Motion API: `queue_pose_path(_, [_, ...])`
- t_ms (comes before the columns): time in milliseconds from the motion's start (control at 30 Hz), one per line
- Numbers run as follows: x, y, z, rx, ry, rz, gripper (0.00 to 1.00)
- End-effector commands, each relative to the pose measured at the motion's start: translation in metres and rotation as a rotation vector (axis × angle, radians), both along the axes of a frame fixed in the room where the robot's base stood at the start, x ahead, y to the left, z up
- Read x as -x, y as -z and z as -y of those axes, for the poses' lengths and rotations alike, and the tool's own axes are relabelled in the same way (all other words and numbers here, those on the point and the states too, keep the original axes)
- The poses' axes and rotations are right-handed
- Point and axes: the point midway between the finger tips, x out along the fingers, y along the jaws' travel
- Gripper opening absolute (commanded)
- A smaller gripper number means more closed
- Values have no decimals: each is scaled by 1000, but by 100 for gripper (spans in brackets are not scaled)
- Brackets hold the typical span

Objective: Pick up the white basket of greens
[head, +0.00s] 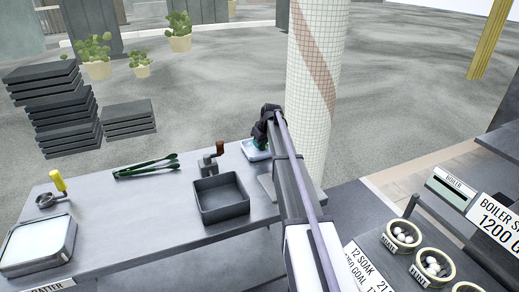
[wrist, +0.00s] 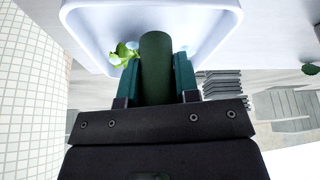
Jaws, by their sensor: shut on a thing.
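The white basket (wrist: 78,22) fills the top of the wrist view, with bright green leaves (wrist: 124,54) inside. In the head view the basket (head: 250,153) is at the far right end of the grey table, partly hidden by my arm. My gripper (wrist: 157,68) has its two teal fingers closed on a thick dark green grip (wrist: 157,50) that stands over the middle of the basket. In the head view my gripper (head: 262,145) is over the basket and mostly hidden. I cannot tell whether the basket touches the table.
A dark square tray (head: 222,213), green tongs (head: 146,166), a yellow-handled tool (head: 57,182) and a white-topped pan (head: 38,246) are on the table (head: 140,200). A tiled column (head: 312,90) rises close behind the basket. Bowls of white pieces (head: 403,236) are at the right.

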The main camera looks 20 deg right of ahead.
Motion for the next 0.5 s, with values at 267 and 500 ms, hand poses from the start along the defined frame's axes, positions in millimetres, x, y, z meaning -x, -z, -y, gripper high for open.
queue_pose_path(267, [0, -11, 0, 0, 0, 0, 0])
queue_pose_path(500, [0, -67, 0, 0, 0, 0, 0])
